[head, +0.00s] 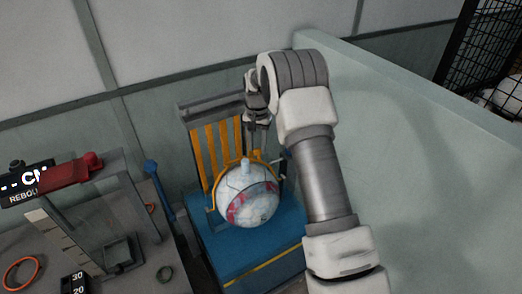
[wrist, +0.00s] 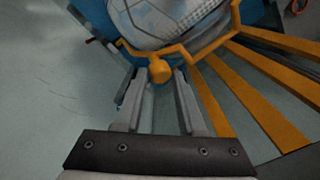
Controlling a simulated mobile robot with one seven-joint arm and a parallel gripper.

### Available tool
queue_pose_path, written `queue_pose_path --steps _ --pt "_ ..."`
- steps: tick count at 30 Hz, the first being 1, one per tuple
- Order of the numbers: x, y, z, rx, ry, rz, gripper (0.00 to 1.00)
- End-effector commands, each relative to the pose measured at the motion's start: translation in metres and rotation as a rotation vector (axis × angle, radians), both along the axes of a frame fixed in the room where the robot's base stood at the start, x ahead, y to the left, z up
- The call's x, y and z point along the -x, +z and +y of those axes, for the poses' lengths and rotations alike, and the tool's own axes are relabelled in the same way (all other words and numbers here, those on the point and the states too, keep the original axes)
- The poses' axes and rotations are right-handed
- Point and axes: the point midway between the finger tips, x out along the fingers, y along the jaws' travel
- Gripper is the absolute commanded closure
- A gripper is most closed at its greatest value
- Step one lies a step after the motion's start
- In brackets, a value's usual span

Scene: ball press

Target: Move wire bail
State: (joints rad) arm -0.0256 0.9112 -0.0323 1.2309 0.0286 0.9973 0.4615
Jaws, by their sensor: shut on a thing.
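The wire bail is a thin orange-yellow frame curving around a pale ball (head: 248,196) in the head view. In the wrist view the bail (wrist: 213,46) runs along the ball's edge and carries a short round orange knob (wrist: 160,70). My gripper (head: 258,148) reaches down from above at the top of the ball. In the wrist view its two fingers (wrist: 160,80) stand on either side of the knob, shut on it. The ball has red-pink and grey markings and sits on a blue base (head: 262,252). The bail's far side is partly hidden by the ball.
Orange slats (head: 205,150) in a grey frame stand behind the ball. At left are a blue lever (head: 160,188), a grey stand with a red part (head: 72,172) and a bench with rings. A pale green wall (head: 430,160) stands close to my arm at right.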

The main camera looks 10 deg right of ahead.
Motion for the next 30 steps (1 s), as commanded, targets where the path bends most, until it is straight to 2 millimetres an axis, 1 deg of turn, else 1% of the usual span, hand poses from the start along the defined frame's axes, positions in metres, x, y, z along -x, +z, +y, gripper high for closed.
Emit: queue_pose_path --steps 1,3,11,12,14,15,17,18,22,30 --pt "-0.008 -0.006 0.005 -0.004 0.002 -0.008 1.0" --pt "-0.015 -0.011 0.007 -0.004 0.002 -0.007 1.0" --pt "-0.033 -0.025 0.014 -0.005 0.002 -0.001 1.0" --pt "-0.032 -0.022 0.013 -0.004 0.001 -0.001 0.96" --pt "-0.031 -0.021 0.013 -0.004 0.001 0.0 0.86" --pt "-0.031 -0.021 0.012 -0.004 0.001 0.0 0.78" --pt "-0.031 -0.021 0.012 -0.003 0.0 0.001 0.68" --pt "-0.031 -0.021 0.012 -0.003 0.0 0.001 0.6" --pt "-0.031 -0.021 0.012 -0.002 0.0 0.001 0.37" --pt "-0.03 -0.021 0.011 -0.001 0.0 0.003 0.36"
